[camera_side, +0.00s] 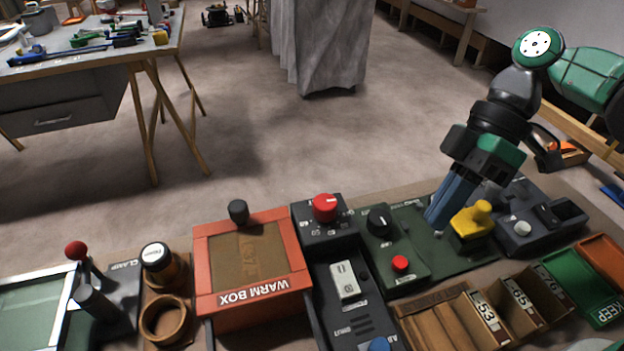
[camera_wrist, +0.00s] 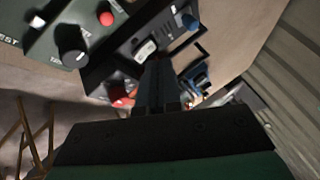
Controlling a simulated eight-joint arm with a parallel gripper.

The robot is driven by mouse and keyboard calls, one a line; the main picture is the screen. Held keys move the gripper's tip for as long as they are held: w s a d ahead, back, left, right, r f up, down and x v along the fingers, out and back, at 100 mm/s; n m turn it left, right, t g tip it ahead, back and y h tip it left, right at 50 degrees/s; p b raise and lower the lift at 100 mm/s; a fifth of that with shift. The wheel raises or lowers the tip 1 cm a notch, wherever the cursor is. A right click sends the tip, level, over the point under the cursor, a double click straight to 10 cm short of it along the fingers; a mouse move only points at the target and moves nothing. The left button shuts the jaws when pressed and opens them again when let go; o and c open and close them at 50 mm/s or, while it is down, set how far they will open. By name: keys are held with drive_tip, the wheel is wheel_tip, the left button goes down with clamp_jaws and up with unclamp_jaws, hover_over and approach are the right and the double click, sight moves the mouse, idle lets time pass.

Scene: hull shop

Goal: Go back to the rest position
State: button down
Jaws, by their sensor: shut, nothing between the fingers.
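My gripper (camera_side: 436,220) is at the right in the side view, its blue fingers together and pointing down-left over the green control panel (camera_side: 440,255). The fingers look shut and empty. The fingertips appear beside the yellow knob (camera_side: 475,218), at its left; I cannot tell whether they touch anything. In the wrist view my gripper (camera_wrist: 157,62) shows as two dark fingers side by side, reaching up from the dark palm. A white switch (camera_wrist: 145,50) and a black dial (camera_wrist: 71,47) show near and left of the fingertips.
The bench holds a red button (camera_side: 401,263), a red dial (camera_side: 325,208), an orange warm box (camera_side: 250,312), numbered wooden slots (camera_side: 485,310) and a green tray (camera_side: 580,285). A red-knobbed clamp lever (camera_side: 76,250) stands at left.

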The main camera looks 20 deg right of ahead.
drive_tip(key=w+d+m+t+h, duration=0.1)
drive_tip(key=d+m+t+h, duration=0.1)
drive_tip(key=d+m+t, duration=0.1)
drive_tip(key=w+d+m+t+h, duration=0.1)
drive_tip(key=d+m+t+h, duration=0.1)
drive_tip(key=d+m, duration=0.3)
drive_tip(key=w+d+m+t+h, duration=0.1)
drive_tip(key=d+m+t+h, duration=0.1)
drive_tip(key=d+m+t, duration=0.2)
drive_tip(key=shift+f+m, duration=0.2)
drive_tip(key=shift+m, duration=0.2)
drive_tip(key=shift+w+d+r+m+t+h, duration=0.15)
drive_tip(key=shift+d+m+t+h, duration=0.15)
drive_tip(key=shift+d+m+t, duration=0.25)
